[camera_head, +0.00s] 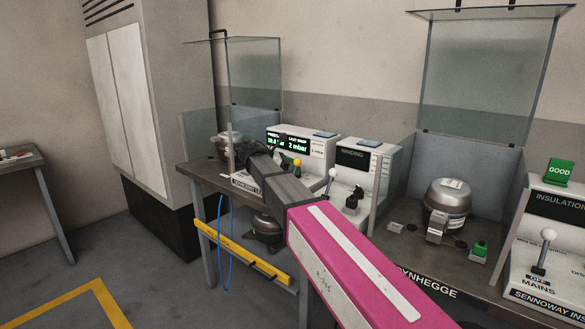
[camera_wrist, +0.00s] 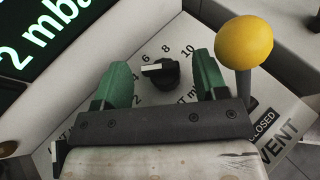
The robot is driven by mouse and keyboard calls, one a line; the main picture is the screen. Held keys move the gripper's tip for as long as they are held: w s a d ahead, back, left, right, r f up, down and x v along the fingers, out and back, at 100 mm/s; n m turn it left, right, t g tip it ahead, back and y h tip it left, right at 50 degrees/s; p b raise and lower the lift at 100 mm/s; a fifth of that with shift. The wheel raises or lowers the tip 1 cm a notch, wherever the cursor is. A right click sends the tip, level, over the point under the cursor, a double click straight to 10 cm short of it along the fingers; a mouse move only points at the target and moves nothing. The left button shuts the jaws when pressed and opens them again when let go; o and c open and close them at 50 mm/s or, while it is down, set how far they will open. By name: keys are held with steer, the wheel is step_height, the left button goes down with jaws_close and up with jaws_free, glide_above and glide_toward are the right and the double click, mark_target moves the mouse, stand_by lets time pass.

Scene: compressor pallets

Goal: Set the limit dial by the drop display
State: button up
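The limit dial (camera_wrist: 166,74) is a black knob with a white pointer mark, on a white panel with printed numbers up to 10. Its mark points left, seemingly between 4 and 6. My gripper (camera_wrist: 162,62) is open, its two green fingers standing apart on either side of the dial; I cannot tell how far above the panel they are. The drop display (camera_head: 298,144) reads "LAST DROP 2 mbar" beside a pressure reading; part of it shows in the wrist view (camera_wrist: 40,40). In the head view my arm hides the dial.
A yellow ball-topped lever (camera_wrist: 243,45) stands close right of my gripper, by the "VENT" and "CLOSED" labels. The winding tester (camera_head: 357,160) is right of the display unit. A compressor (camera_head: 447,197) sits on the right bench. A clear guard (camera_head: 255,75) stands raised behind.

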steer(key=c, duration=0.9)
steer(key=shift+o, duration=0.2)
steer(key=shift+s+d+n+t, duration=0.1)
steer(key=shift+s+n+t, duration=0.2)
steer(key=shift+n+t, duration=0.45)
steer(key=shift+n+t+y, duration=0.5)
steer(key=shift+n+t, duration=0.25)
steer(key=shift+t, duration=0.2)
steer(key=shift+w, duration=0.1)
steer(key=o, duration=0.9)
